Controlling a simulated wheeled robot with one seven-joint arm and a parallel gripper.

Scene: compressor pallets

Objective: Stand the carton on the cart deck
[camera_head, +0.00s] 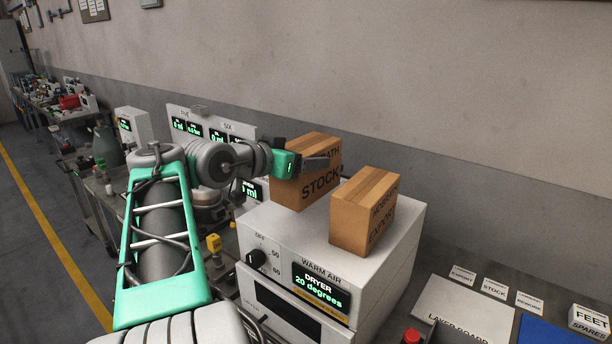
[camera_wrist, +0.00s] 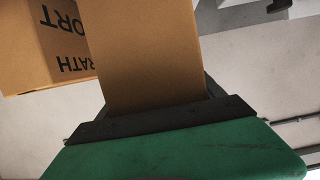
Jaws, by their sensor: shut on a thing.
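My gripper (camera_head: 318,163) is shut on a brown carton (camera_head: 297,193) marked STOCK, with one dark finger across its upper side. The carton looks upright at the rear left of the dryer top; I cannot tell if it touches that top. In the wrist view the held carton (camera_wrist: 145,50) fills the space between the jaws (camera_wrist: 158,115). A second brown carton (camera_head: 362,218), marked EXPORT, stands on the dryer to the right, apart from the held one. It also shows at the left of the wrist view (camera_wrist: 30,45). I cannot clearly make out a cart deck.
The white warm air dryer (camera_head: 385,285) stands under the cartons. A panel with green displays (camera_head: 195,128) is behind my arm. At lower right are a layer board (camera_head: 465,315), small label cards and a FEET SPARES box (camera_head: 588,322). A cluttered bench (camera_head: 60,125) and open floor lie left.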

